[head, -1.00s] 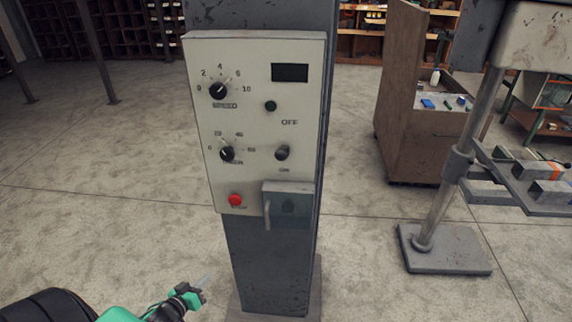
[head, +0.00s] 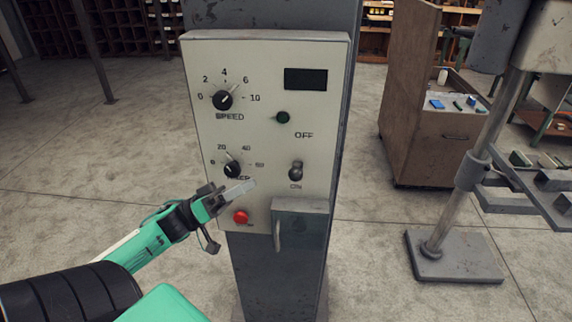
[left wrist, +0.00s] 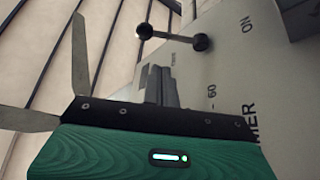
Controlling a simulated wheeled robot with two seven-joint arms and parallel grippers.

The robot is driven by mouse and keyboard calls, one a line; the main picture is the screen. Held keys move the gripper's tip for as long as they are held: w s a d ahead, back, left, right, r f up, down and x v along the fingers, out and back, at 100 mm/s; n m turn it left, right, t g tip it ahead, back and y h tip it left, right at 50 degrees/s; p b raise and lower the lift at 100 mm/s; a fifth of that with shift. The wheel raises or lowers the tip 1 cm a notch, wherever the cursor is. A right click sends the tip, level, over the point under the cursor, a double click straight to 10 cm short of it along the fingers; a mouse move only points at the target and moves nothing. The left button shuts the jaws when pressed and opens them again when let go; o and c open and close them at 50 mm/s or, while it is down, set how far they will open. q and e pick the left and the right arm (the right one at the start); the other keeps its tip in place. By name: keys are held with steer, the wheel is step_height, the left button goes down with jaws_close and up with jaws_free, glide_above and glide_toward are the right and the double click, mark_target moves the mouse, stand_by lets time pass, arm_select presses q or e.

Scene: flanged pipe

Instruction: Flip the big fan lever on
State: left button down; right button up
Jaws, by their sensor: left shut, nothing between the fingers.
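The lever (head: 296,170) is a small dark ball-ended switch on the beige panel (head: 265,145), between the OFF and ON labels. Which way it is thrown is hard to tell in the head view. It also shows in the left wrist view (left wrist: 172,36), where its ball end points away from the ON label. My left gripper (head: 240,189) is shut and empty. It is in front of the panel's lower left, below the timer dial (head: 232,169), to the left of and lower than the lever, and apart from it. My right gripper is not in view.
A red button (head: 240,217) is close below my left gripper. A grey box with a handle (head: 300,207) sticks out under the lever. The speed dial (head: 222,100) is higher up. A metal stand (head: 455,255) and a brown cabinet (head: 425,150) are at the right.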

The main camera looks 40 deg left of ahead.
mark_target(297, 170)
arm_select(q)
steer(key=p+x, duration=0.4)
steer(key=x, duration=0.6)
steer(key=shift+f, duration=0.15)
stand_by(0.4)
steer(key=shift+s+f+m+h+b, duration=0.15)
steer(key=shift+m+h+b, duration=0.15)
steer(key=shift+m+b, duration=0.15)
